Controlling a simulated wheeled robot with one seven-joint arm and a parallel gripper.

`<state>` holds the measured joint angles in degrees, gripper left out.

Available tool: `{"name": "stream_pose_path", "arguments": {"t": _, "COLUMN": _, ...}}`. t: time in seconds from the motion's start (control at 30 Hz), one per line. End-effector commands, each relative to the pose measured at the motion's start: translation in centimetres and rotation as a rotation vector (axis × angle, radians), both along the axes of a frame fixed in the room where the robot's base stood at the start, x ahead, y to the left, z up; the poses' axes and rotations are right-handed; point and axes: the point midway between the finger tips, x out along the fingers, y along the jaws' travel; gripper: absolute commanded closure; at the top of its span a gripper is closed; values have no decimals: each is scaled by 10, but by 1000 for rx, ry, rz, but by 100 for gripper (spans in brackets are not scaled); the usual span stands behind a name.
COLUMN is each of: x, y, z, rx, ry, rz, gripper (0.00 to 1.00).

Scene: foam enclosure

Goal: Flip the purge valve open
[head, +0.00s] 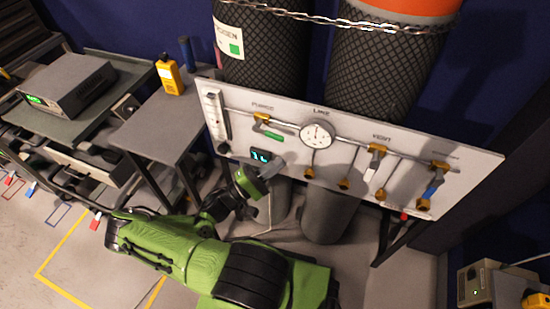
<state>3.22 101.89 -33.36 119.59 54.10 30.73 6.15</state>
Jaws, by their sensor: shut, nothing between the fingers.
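The purge valve (262,118) is a brass-coloured valve under the "PURGE" label, at the left part of the pale gas panel. Its short green lever (272,135) slants slightly down to the right, roughly along the pipe. My gripper (276,166) is in front of the panel, below the green lever and apart from it in the picture. It is shut and empty, close to the small digital display (260,155). The exact gap between gripper and panel cannot be told.
The panel (470,160) also bears a round gauge (317,134), a white-handled vent valve (375,160) and a blue-handled valve (432,185). Chained cylinders (262,50) stand behind it. A grey side table (160,120) with a yellow device (169,75) stands left.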

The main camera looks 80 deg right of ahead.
Motion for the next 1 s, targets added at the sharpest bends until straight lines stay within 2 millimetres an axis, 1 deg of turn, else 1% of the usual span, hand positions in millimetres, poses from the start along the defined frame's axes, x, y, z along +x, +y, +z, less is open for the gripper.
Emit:
{"name": "stream_pose_path", "arguments": {"t": 0.03, "x": 4, "y": 9, "z": -5, "rx": 0, "ry": 3, "rz": 6, "gripper": 100}}
{"name": "stream_pose_path", "arguments": {"t": 0.2, "x": 10, "y": 37, "z": -31, "rx": -2, "ry": 2, "rz": 5, "gripper": 100}}
{"name": "stream_pose_path", "arguments": {"t": 0.3, "x": 13, "y": 48, "z": -43, "rx": -3, "ry": 0, "rz": 6, "gripper": 100}}
{"name": "stream_pose_path", "arguments": {"t": 0.4, "x": 15, "y": 55, "z": -49, "rx": -4, "ry": 0, "rz": 3, "gripper": 100}}
{"name": "stream_pose_path", "arguments": {"t": 0.53, "x": 15, "y": 58, "z": -51, "rx": -5, "ry": 0, "rz": 1, "gripper": 100}}
{"name": "stream_pose_path", "arguments": {"t": 1.0, "x": 15, "y": 57, "z": -51, "rx": -4, "ry": 0, "rz": 1, "gripper": 100}}
